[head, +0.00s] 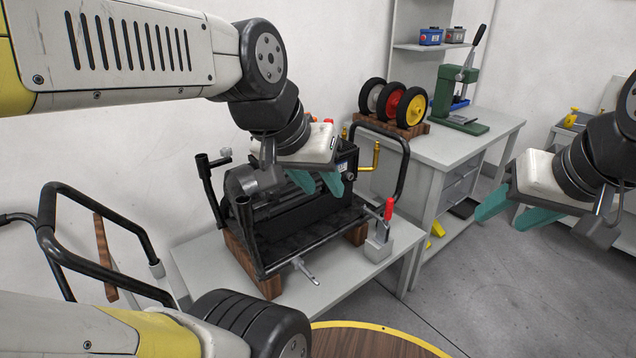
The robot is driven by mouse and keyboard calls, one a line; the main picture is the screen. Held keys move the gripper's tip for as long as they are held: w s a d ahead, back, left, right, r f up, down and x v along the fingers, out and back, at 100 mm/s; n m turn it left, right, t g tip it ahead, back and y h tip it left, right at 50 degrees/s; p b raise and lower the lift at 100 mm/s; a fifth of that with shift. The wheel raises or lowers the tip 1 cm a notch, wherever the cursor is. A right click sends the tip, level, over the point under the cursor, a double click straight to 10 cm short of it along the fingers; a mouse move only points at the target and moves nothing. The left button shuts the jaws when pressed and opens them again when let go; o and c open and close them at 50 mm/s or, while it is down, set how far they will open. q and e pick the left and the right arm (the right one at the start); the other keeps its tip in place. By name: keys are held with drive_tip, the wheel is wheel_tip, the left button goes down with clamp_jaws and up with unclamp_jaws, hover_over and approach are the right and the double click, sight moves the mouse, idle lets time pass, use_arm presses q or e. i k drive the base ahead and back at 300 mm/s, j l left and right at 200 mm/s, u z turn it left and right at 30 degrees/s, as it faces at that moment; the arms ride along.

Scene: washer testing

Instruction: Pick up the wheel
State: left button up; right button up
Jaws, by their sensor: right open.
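Three wheels with black tyres stand in a row on a wooden rack (414,131) on the grey table at the back. The left wheel (375,98) has a grey hub, the middle wheel (391,103) a red hub, and the right wheel (415,108) a yellow hub. My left gripper (324,193) has its teal fingers apart, in front of the black machine in the picture and clear of the wheels. My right gripper (500,218) is open and empty, to the right of and lower than the wheels in the picture.
The black framed machine (290,215) stands on a low table (340,290), with a red-handled clamp (388,212) at its right. A green press (452,95) stands right of the wheels. A shelf (430,47) with small boxes is above. Grey floor (480,290) is clear at right.

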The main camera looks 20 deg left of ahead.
sight(411, 109)
drive_tip(key=i+u, duration=0.1)
drive_tip(key=u, duration=0.3)
drive_tip(key=i+l+u, duration=0.1)
drive_tip(key=u, duration=0.3)
drive_tip(key=l+u, duration=0.2)
drive_tip(key=u, duration=0.15)
drive_tip(key=i+l+u, duration=0.15)
drive_tip(key=l, duration=0.25)
drive_tip(key=i+l+u, duration=0.15)
drive_tip(key=l, duration=0.3)
drive_tip(key=i+l+u, duration=0.2)
drive_tip(key=l, duration=0.25)
drive_tip(key=l+u, duration=0.15)
drive_tip(key=l, duration=0.3)
drive_tip(key=i+l+u, duration=0.15)
drive_tip(key=l, duration=2.05)
drive_tip(key=i, duration=0.1)
